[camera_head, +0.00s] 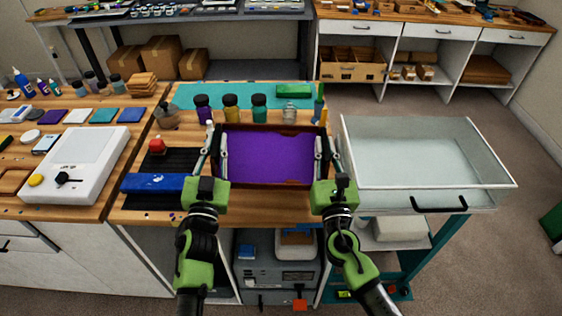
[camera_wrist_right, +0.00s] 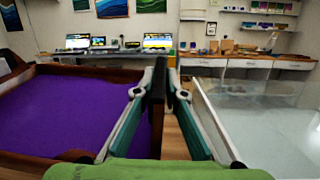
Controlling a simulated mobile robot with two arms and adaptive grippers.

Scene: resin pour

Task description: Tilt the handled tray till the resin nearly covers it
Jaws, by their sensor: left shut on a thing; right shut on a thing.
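The handled tray (camera_head: 232,128) is dark brown with purple resin (camera_head: 268,156) spread over most of its floor. An uncovered brown strip shows along its near edge, toward the right, in the head view. My left gripper (camera_head: 212,150) is shut on the tray's left side. My right gripper (camera_head: 327,152) is shut on its right side. In the right wrist view, the fingers (camera_wrist_right: 159,88) close on a dark upright part of the tray, and the resin (camera_wrist_right: 75,115) lies to the left. I cannot tell how far the tray is tilted.
A blue box (camera_head: 155,184) lies on the left, and a white device (camera_head: 85,163) stands further left.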

